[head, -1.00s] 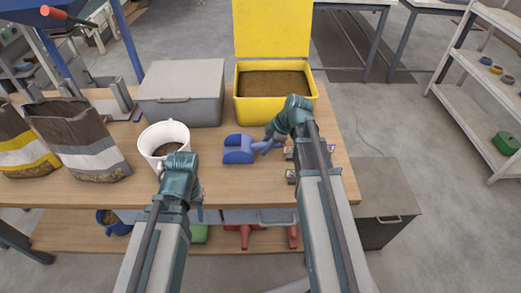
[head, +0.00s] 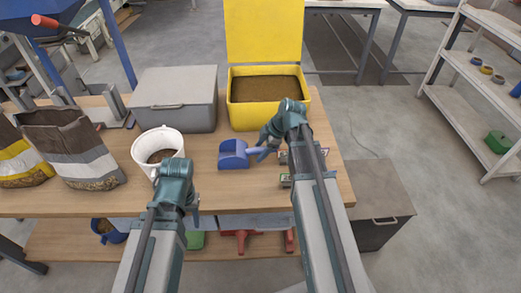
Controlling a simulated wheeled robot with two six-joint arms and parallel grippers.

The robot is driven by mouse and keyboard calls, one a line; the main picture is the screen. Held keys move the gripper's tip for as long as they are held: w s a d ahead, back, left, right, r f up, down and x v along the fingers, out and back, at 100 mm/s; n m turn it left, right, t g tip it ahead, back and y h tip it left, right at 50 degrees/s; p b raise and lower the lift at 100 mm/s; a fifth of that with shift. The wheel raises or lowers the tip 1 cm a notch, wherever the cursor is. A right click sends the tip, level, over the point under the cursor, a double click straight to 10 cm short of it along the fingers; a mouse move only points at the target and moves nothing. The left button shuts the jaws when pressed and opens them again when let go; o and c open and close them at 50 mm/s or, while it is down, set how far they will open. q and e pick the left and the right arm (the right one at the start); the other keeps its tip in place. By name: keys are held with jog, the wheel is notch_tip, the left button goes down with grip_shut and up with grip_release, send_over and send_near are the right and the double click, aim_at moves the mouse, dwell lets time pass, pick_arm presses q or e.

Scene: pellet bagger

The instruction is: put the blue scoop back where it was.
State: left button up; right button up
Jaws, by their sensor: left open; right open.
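The blue scoop (head: 233,154) lies on the wooden table in front of the yellow bin, its handle pointing right. My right gripper (head: 262,146) is open at the handle's end; I cannot tell whether it touches the handle. My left gripper (head: 193,208) is open and empty near the table's front edge, just in front of the white bucket. The white bucket (head: 146,152) stands upright with brown pellets in it. The yellow bin (head: 236,116) has its lid up and is full of brown pellets.
A grey lidded box (head: 172,118) stands left of the yellow bin. Open pellet bags (head: 85,160) stand at the left. Small boxes (head: 285,180) lie partly hidden beside my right arm. The lower shelf (head: 70,238) holds another blue container (head: 112,232) and red items.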

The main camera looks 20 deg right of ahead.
jog(key=p+v, duration=1)
jog(key=v, duration=0.1)
jog(key=s+a+m+g+h, duration=0.1)
jog(key=s+a+m, duration=0.4)
jog(key=a, duration=0.5)
jog(key=s+a+f+m+g+h, duration=0.1)
jog(key=s+a+m+h, duration=0.3)
jog(key=s+a, duration=0.5)
jog(key=shift+s+a+m+g, duration=0.4)
jog(key=shift+a+m+g, duration=0.25)
jog(key=shift+m, duration=0.65)
jog(key=shift+d+f, duration=0.1)
